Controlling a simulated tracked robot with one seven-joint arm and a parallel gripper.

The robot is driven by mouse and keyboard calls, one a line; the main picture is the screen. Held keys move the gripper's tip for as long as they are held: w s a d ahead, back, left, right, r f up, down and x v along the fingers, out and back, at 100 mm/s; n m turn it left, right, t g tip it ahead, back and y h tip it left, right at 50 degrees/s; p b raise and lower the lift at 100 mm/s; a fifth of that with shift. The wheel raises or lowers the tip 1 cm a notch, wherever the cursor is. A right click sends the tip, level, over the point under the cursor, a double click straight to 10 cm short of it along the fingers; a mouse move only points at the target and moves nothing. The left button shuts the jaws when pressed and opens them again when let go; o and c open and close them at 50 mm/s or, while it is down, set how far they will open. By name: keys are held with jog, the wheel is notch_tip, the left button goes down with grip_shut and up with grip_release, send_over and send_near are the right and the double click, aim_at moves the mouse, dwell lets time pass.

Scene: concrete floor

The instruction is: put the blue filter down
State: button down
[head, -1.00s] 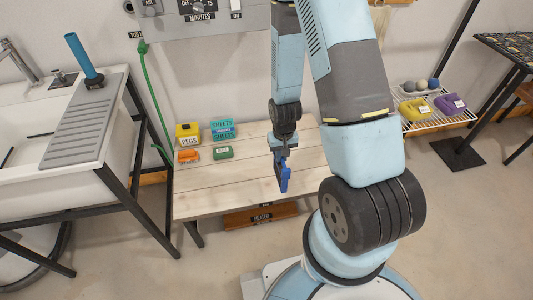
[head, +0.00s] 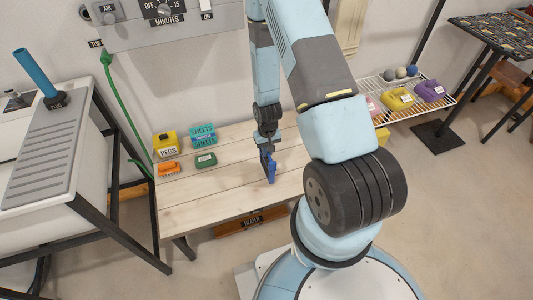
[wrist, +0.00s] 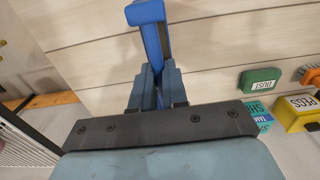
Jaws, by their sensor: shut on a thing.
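The blue filter (head: 270,170) is held in my gripper (head: 267,148) over the right part of the pale wooden bench (head: 215,195). In the wrist view the blue filter (wrist: 150,20) sticks out beyond my gripper (wrist: 157,85), whose two fingers are closed on its near end. In the head view the filter hangs downward close to the bench planks. I cannot tell whether its lower end touches the wood.
The front planks are clear. A sink unit (head: 50,150) is left; a wire rack (head: 405,100) is right.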

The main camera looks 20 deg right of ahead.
aim_at(267, 162)
notch_tip(267, 162, down, 4)
jog(key=shift+w+r, duration=0.15)
jog(key=shift+r, duration=0.1)
jog(key=c, duration=1.1)
grip_release()
jog(key=shift+c, duration=0.2)
